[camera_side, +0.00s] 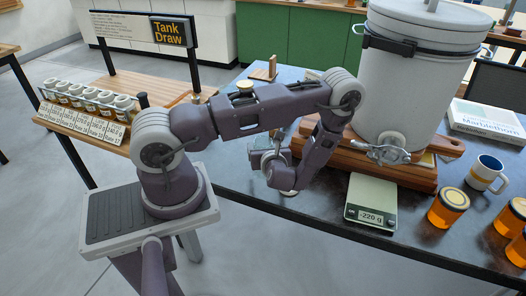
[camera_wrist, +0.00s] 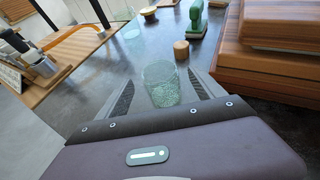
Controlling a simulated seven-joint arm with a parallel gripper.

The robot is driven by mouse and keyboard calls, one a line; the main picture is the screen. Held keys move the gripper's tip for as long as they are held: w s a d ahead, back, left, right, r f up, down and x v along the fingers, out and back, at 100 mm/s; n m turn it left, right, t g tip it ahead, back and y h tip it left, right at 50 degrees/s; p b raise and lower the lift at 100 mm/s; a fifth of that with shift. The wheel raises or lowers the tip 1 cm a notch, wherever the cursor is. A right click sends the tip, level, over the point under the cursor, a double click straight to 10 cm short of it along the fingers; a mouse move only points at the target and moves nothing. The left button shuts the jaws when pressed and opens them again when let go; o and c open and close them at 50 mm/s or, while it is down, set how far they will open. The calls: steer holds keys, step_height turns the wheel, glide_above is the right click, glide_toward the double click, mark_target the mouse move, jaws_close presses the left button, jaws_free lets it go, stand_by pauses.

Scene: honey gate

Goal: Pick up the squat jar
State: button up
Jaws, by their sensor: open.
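A clear, squat glass jar (camera_wrist: 162,86) stands in the wrist view on the dark tabletop. It looks empty. My gripper (camera_wrist: 160,78) is open, with one finger on each side of the jar and its palm close to the near side. A narrow gap seems to show on both sides, but I cannot tell whether either finger touches the glass. In the side view my gripper (camera_side: 268,158) is low at the table's left part, mostly hidden behind my wrist, and the jar there is hard to make out.
A white tank (camera_side: 412,85) with a metal gate (camera_side: 388,150) stands on wooden boards (camera_side: 368,165) to the right. A scale (camera_side: 371,202) reading -220 g sits before it. A mug (camera_side: 487,172) and orange jars (camera_side: 448,207) stand farther right. A small wooden cylinder (camera_wrist: 181,49) stands beyond the jar.

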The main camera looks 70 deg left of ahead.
mark_target(262, 139)
steer(key=x, duration=0.5)
steer(key=shift+a+r, duration=0.1)
steer(key=shift+a, duration=0.15)
steer(key=c, duration=1.5)
